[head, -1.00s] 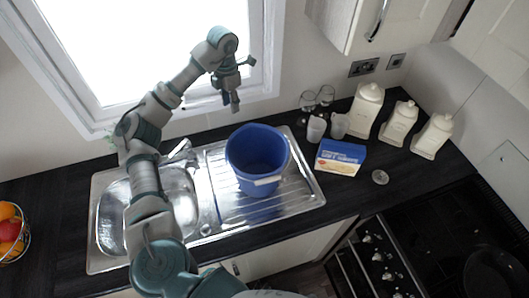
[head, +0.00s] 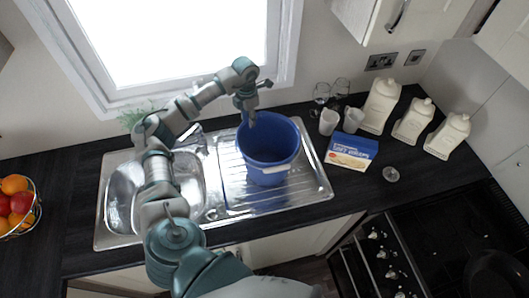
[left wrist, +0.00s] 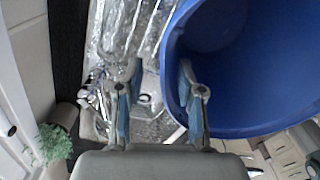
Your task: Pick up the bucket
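The blue bucket (head: 270,150) stands upright on the ribbed drainer of the steel sink, with a white handle grip on its front side. My left gripper (head: 251,119) is at the back-left part of the bucket's rim, pointing down. In the left wrist view the bucket (left wrist: 245,75) fills the upper right, and my left gripper (left wrist: 158,75) has its two fingers spread with a gap between them. The rim is beside the right finger; I cannot tell whether they touch. My right gripper is not in view.
The sink unit (head: 112,232) has its basin left of the bucket. A blue box (head: 351,150), white cups (head: 328,122), glasses and cream canisters (head: 381,105) stand to the right. A fruit basket (head: 17,205) is far left. A green plant (left wrist: 55,143) is near the window.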

